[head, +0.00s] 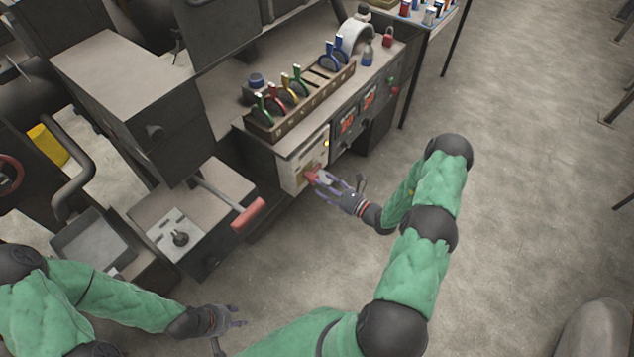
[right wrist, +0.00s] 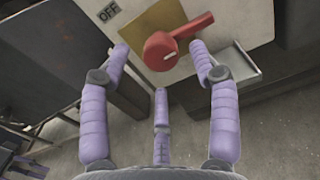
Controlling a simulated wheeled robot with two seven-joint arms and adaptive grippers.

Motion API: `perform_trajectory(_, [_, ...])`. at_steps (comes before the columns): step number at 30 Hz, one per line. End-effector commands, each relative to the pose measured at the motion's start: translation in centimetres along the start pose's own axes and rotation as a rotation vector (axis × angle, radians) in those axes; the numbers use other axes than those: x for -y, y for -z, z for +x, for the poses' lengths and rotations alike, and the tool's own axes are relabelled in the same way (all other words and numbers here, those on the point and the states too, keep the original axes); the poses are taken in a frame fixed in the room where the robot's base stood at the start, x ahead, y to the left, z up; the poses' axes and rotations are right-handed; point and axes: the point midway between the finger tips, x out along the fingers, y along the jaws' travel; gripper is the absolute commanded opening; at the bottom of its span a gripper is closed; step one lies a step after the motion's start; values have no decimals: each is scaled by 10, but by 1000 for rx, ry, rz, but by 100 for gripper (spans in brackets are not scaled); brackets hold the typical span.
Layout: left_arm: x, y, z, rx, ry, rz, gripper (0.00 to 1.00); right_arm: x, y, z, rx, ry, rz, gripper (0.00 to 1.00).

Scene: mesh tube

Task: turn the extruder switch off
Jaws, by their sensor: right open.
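The extruder switch is a red rotary handle (right wrist: 172,48) on a yellowish plate of a pale panel, seen close in the right wrist view. Its lever points up and to the right there, and an "OFF" label (right wrist: 109,11) is at the upper left. In the head view the red handle (head: 312,175) is on the front of the machine. My right gripper (right wrist: 160,62) is open, its purple fingers on either side of the handle; whether they touch it I cannot tell. My left gripper (head: 238,316) is low in the head view, away from the switch, its opening unclear.
A rack of colored-handled tools (head: 300,95) stands on the machine top above the panel. A red-handled lever (head: 248,213) sticks out left of the switch.

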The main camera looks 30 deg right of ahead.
Motion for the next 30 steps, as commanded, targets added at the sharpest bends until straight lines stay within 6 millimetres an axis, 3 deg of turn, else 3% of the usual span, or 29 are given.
perform_trajectory(7, [3,0,9,0,0,0,40,-1,1,30,1,-3,0,62])
perform_trajectory(19, [3,0,10,0,0,0,40,-1,0,35,0,-1,1,62])
perform_trajectory(25, [3,0,10,0,0,0,40,-1,0,35,0,-1,1,8])
perform_trajectory(30, [3,0,9,0,0,0,40,0,-1,35,2,-1,-2,7])
